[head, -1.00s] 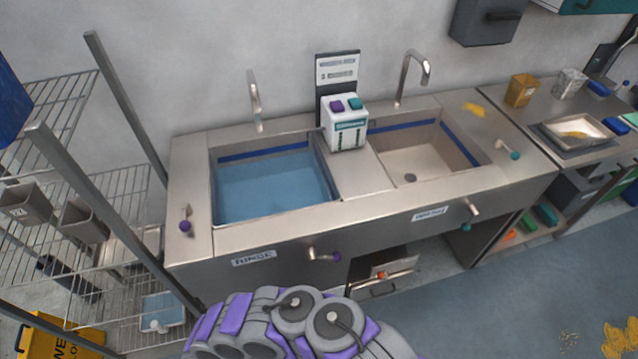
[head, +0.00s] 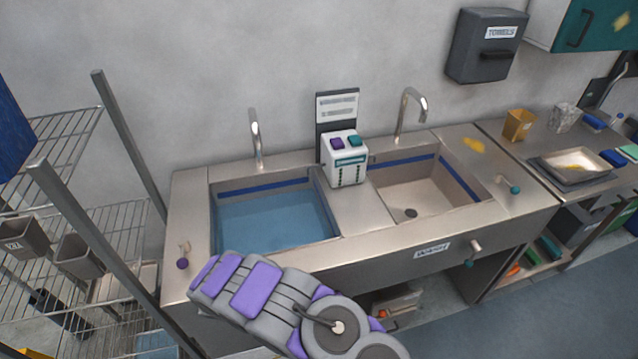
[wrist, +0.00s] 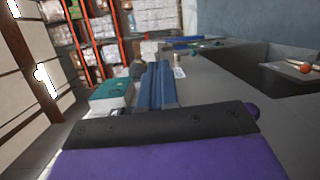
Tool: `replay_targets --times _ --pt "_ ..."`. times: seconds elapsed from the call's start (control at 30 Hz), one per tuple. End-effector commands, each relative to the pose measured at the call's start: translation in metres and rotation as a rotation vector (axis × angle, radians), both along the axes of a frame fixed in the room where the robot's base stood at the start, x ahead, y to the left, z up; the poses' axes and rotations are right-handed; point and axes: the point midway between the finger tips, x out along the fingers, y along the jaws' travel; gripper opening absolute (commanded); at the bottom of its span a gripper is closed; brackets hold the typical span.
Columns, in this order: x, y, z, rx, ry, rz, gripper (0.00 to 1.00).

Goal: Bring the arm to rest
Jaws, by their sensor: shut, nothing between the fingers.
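My arm (head: 262,290), in grey and purple segments, reaches across the lower middle of the head view. It covers the front of the left sink and part of the cabinet below. My gripper's fingers cannot be made out there. In the wrist view, two blue fingers of my gripper (wrist: 160,70) lie side by side beyond a black and purple edge. They are shut with nothing seen between them.
The left sink (head: 190,215) holds blue water; the right sink (head: 463,213) looks empty. A white dispenser (head: 343,172) stands between them. A wire rack (head: 125,215) is at left, a counter with a tray (head: 575,165) at right. Grey floor (head: 500,325) is clear at lower right.

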Motion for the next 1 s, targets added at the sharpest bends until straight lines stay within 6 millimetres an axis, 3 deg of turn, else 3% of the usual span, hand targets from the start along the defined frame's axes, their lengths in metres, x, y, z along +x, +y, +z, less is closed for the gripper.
replay_targets --times 0.03,0.2,0.47,0.7,1.0 --pt "0.005 -0.009 0.017 0.019 -0.001 -0.040 0.00" --pt "0.008 -0.039 0.064 0.087 0.030 -0.165 0.00" --pt "-0.005 -0.080 0.126 0.243 0.073 -0.331 0.00" --pt "-0.033 -0.111 0.173 0.426 0.106 -0.448 0.00" --pt "-0.081 -0.134 0.215 0.691 0.137 -0.528 0.00"
